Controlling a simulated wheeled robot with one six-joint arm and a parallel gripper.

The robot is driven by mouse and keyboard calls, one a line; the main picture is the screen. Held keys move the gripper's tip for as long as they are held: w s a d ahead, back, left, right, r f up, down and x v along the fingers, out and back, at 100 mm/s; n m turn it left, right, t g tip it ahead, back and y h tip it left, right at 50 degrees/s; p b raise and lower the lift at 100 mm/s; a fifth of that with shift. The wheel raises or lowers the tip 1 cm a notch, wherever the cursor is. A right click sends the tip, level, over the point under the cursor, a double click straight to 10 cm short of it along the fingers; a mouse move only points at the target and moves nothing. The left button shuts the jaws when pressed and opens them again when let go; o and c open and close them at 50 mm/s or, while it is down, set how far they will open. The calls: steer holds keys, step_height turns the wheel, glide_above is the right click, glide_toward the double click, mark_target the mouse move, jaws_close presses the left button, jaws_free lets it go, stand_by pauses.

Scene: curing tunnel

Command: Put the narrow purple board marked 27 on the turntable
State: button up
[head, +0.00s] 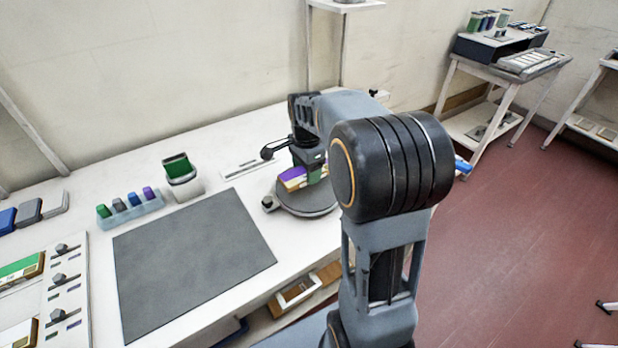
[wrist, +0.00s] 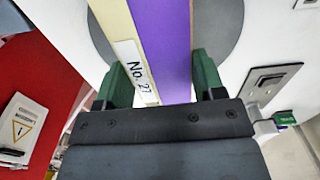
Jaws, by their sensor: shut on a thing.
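The narrow board (wrist: 168,40) is purple with a cream strip along one side, and a white label on it reads "No. 27". My gripper (wrist: 162,78) is shut on it, one green finger at each side. In the head view, the board (head: 292,177) is over the grey round turntable (head: 318,209), at its back left. My gripper (head: 309,170) points down there, partly hidden by my arm. The turntable (wrist: 226,22) also shows behind the board in the wrist view. I cannot tell whether the board touches the disc.
A dark grey mat (head: 190,262) lies on the white table left of the turntable. Behind it stand a rack of small coloured bottles (head: 130,207) and a white holder with a green piece (head: 180,178). A panel with knobs (head: 65,285) is at the left.

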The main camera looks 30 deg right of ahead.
steer(key=shift+w+d+f, duration=0.15)
steer(key=shift+d+f, duration=0.1)
steer(key=shift+f, duration=0.1)
steer(key=f, duration=0.3)
steer(key=shift+w+d, duration=0.2)
steer(key=shift+d, duration=0.1)
steer(key=shift+f, duration=0.4)
steer(key=shift+f, duration=0.15)
